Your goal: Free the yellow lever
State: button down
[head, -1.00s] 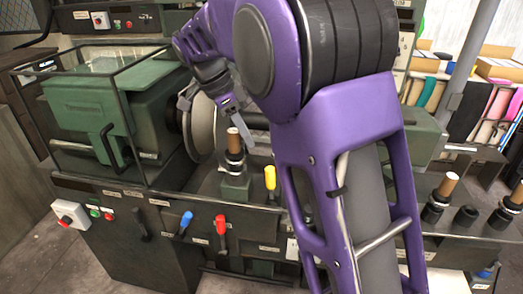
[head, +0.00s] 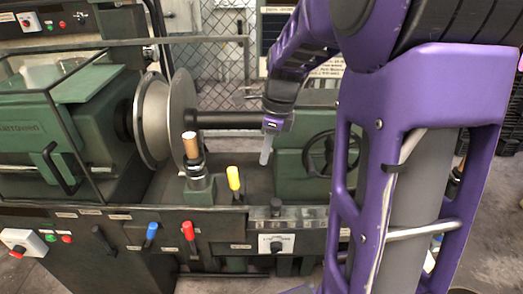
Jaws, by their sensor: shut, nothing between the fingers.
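The yellow lever (head: 233,180) stands on the green lathe bed, just right of the wooden-topped post (head: 191,160), tilted slightly. My gripper (head: 265,157) points down, shut and empty. In the picture it is above and to the right of the yellow lever, apart from it, in front of the dark spindle shaft. The depth between gripper and lever is hard to judge. The lower end of the lever goes down toward the machine's front ledge.
A large metal disc (head: 178,115) is left of the shaft (head: 230,119). A blue lever (head: 151,232) and a red lever (head: 188,231) are on the front panel. A handwheel (head: 322,155) is at right, partly hidden by my purple arm.

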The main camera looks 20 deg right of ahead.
aim_at(232, 171)
jog(key=w+a+f+b, duration=0.1)
jog(key=w+a+f, duration=0.1)
jog(key=a+f, duration=0.2)
notch_tip(232, 171, down, 3)
jog(key=shift+w+a+r, duration=0.15)
jog(key=shift+w+a, duration=0.05)
jog(key=shift+a, duration=0.05)
jog(key=shift+a, duration=0.1)
jog(key=a+h+p, duration=0.1)
jog(key=w+a+h+p, duration=0.1)
jog(key=a, duration=0.1)
jog(key=shift+r+g+h+p, duration=0.15)
jog(key=shift+g+h+p, duration=0.15)
jog(key=shift+g+h, duration=0.1)
jog(key=shift+w+a, duration=0.3)
jog(key=shift+a, duration=0.45)
